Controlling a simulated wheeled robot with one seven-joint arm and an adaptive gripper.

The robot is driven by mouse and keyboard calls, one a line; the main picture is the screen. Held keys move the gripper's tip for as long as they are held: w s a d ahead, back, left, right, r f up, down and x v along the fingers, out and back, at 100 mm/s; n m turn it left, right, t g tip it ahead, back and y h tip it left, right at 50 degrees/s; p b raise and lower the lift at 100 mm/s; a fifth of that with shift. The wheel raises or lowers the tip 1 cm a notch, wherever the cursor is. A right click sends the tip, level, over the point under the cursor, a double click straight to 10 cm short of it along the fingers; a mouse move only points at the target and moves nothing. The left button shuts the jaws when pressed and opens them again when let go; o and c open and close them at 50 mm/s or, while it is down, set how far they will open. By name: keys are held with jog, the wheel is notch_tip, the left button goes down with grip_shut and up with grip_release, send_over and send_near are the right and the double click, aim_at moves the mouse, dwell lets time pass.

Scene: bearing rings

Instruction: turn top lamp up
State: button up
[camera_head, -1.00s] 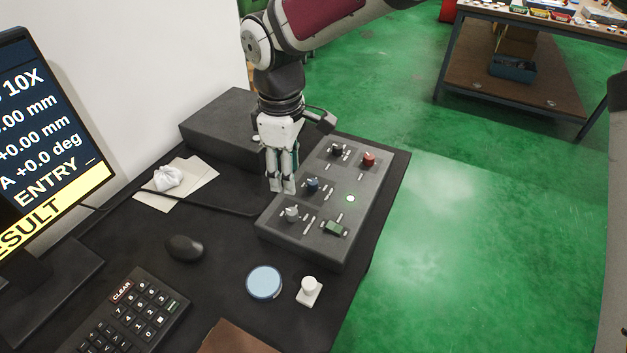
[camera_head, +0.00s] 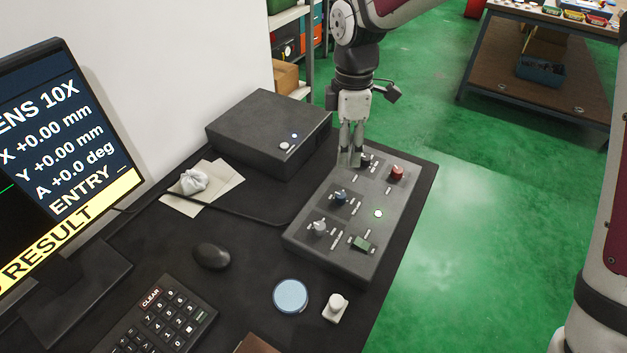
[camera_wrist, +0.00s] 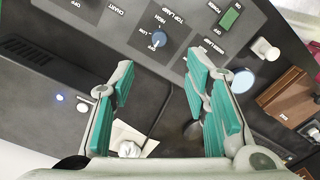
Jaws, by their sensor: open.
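The dark control panel (camera_head: 330,257) lies on the desk. Its blue knob (camera_head: 340,196) also shows in the wrist view (camera_wrist: 159,39), beside the label TOP LAMP and the marks OFF, LOW and HIGH. Which mark it points at is too small to tell. My gripper (camera_head: 349,164) points down over the panel's back left part, near the black knob (camera_head: 366,160). In the wrist view my gripper (camera_wrist: 160,66) is open and empty, with teal pads on both sides. The blue knob appears between and just beyond its fingertips, apart from them.
A dark box (camera_head: 262,135) stands behind left. A mouse (camera_head: 211,256), keypad (camera_head: 160,318) and monitor (camera_head: 60,150) are at left.

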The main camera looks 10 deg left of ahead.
aim_at(341, 194)
notch_tip(341, 194, down, 14)
jog(key=shift+s+a+r+b, duration=0.1)
jog(key=shift+s+b, duration=0.05)
jog(key=shift+b, duration=0.45)
grip_shut()
